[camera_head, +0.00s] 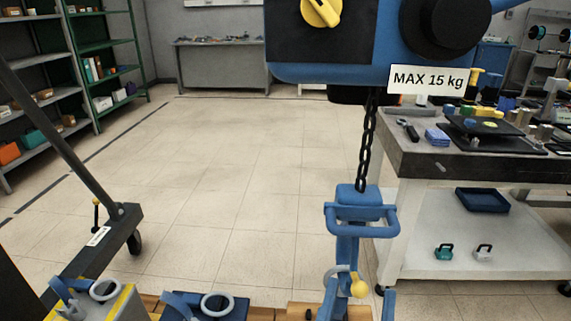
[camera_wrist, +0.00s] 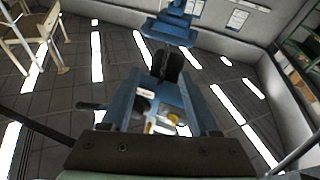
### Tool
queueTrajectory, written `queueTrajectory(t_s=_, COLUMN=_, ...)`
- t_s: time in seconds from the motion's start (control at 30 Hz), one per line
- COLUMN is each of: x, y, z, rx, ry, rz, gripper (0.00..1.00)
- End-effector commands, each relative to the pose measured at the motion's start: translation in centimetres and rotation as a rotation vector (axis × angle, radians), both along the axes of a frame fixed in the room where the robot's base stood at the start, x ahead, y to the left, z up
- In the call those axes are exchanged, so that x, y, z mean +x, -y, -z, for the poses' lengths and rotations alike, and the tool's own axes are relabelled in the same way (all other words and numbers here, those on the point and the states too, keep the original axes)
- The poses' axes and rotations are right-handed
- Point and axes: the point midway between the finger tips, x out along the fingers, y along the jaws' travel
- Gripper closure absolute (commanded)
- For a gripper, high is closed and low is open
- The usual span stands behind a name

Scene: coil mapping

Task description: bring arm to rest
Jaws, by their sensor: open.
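My gripper (camera_wrist: 165,155) shows in the wrist view as a dark bar with bolts along the bottom edge. It is open, and I see nothing held in it; its fingertips are hard to make out. Beyond it in the wrist view is a blue structure (camera_wrist: 178,85) with a small yellow part, which I cannot identify surely. My arm is not clearly visible in the head view.
A blue hoist (camera_head: 350,72) with a "MAX 15 kg" label hangs close ahead. Its chain (camera_head: 367,140) carries a blue clamp (camera_head: 361,212). A workbench (camera_head: 420,160) with tools stands right, shelves (camera_head: 105,60) left. Open floor (camera_head: 240,170) lies between.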

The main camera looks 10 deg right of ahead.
Motion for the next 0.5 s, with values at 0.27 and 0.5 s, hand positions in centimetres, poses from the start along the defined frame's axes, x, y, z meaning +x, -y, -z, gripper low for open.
queueTrajectory(t_s=0.27, x=3.1, y=-0.9, z=-8.3, rx=-0.036, ry=0.161, rz=-0.085, gripper=0.39)
queueTrajectory(t_s=0.5, x=4.7, y=-4.4, z=-18.7, rx=-0.044, ry=0.336, rz=-0.232, gripper=0.39)
